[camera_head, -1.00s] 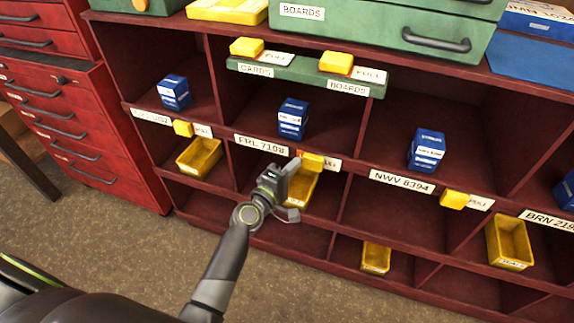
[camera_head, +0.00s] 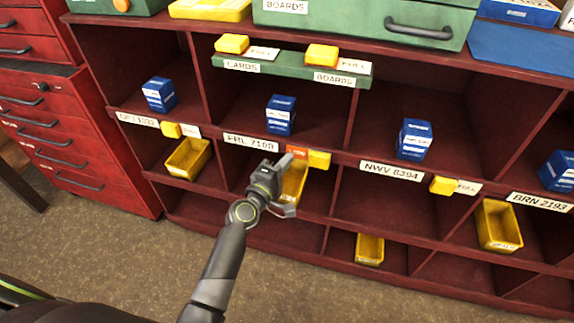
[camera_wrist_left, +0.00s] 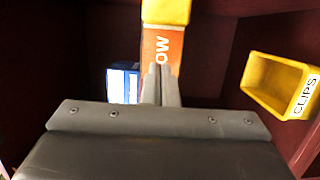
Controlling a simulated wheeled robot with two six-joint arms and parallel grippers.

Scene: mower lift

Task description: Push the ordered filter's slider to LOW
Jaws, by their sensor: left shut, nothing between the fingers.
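The yellow slider (camera_head: 319,160) sits on the shelf edge right of the FRL 7108 label (camera_head: 251,142). It is at the right end of its strip, and an orange patch (camera_head: 298,152) shows to its left. In the left wrist view, the slider (camera_wrist_left: 166,11) is at the top and the orange patch (camera_wrist_left: 161,48) reads "OW", its first letter hidden. My left gripper (camera_head: 282,163) is shut and empty, in front of the orange patch. In the wrist view its fingertips (camera_wrist_left: 162,70) appear apart from the slider, with orange between. My right gripper is out of view.
A blue box (camera_head: 281,115) stands in the bay above the label. A yellow bin (camera_head: 293,183) sits below, partly behind my gripper. Other sliders (camera_head: 442,185) on the shelf edges show FULL on their right. Open floor (camera_head: 110,255) lies in front.

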